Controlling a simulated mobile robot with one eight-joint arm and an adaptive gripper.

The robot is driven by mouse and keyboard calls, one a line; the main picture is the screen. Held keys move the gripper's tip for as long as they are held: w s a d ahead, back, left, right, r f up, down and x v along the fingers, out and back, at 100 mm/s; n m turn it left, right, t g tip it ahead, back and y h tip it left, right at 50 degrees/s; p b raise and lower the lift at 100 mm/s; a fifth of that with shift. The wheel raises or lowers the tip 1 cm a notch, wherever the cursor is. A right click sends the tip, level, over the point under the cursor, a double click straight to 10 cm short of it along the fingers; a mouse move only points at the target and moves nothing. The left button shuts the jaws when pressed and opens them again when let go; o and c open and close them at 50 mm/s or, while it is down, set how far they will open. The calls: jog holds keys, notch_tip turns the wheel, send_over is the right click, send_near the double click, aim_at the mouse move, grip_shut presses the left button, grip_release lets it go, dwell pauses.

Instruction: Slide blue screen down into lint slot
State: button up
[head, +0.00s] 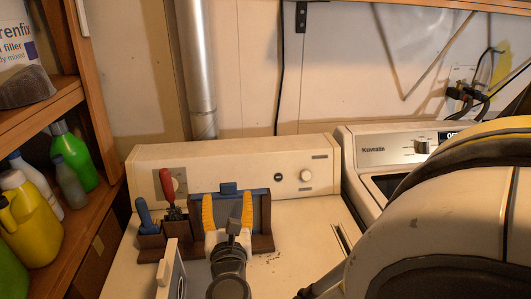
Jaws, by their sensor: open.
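The blue screen (229,189) stands upright in a dark brown wooden holder on the white machine top, with its blue top tab and part of its frame showing. My gripper (228,210) is in front of it, with its yellow-orange fingers spread apart across the screen's face. The fingers and wrist hide much of the screen, and I cannot tell whether they touch it. A dark narrow slot (342,238) shows at the right of the machine top; I cannot tell if it is the lint slot.
Left of the screen, the holder carries a red-handled tool (168,184) and a blue-handled tool (145,214). A pale upright panel (172,272) stands at the front left. Bottles fill the wooden shelf (85,205) at left. A second machine (388,150) is at right. My arm covers the lower right.

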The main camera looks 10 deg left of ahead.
aim_at(229, 188)
jog(key=b+x, duration=0.1)
jog(key=x, duration=0.4)
jog(key=shift+w+d, duration=0.15)
jog(key=shift+w, duration=0.05)
grip_shut()
